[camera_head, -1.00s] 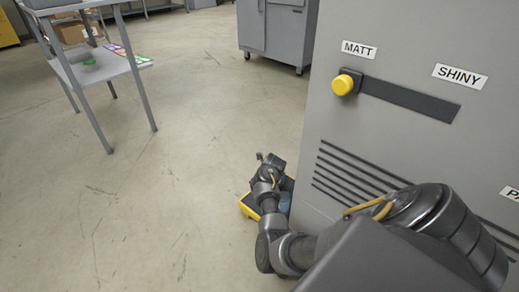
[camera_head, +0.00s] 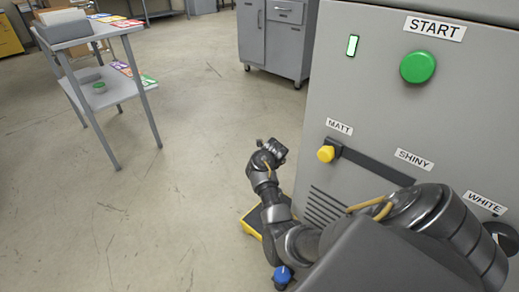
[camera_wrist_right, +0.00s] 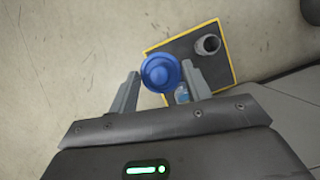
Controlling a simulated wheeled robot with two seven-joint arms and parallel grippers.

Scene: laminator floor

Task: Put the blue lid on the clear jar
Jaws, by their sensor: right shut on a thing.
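In the right wrist view, the blue lid (camera_wrist_right: 160,74), round with a raised middle, sits between the fingertips of my right gripper (camera_wrist_right: 160,68), which is shut on it. Below it is a dark, yellow-edged platform (camera_wrist_right: 180,48). A small, pale blue, see-through thing, seemingly the clear jar (camera_wrist_right: 182,95), shows beside the right finger, partly hidden by it and the lid. The lid is apart from a grey open cup on the platform. In the head view, a blue piece, seemingly the lid (camera_head: 283,274), shows below my arm. My left gripper is not in view.
The grey open cup (camera_wrist_right: 208,44) stands on the platform. A grey machine (camera_head: 345,100) with a green START button (camera_head: 418,66) and yellow knob (camera_head: 326,154) rises close on the right. A grey shelf table (camera_head: 120,90) stands left. The floor between is open.

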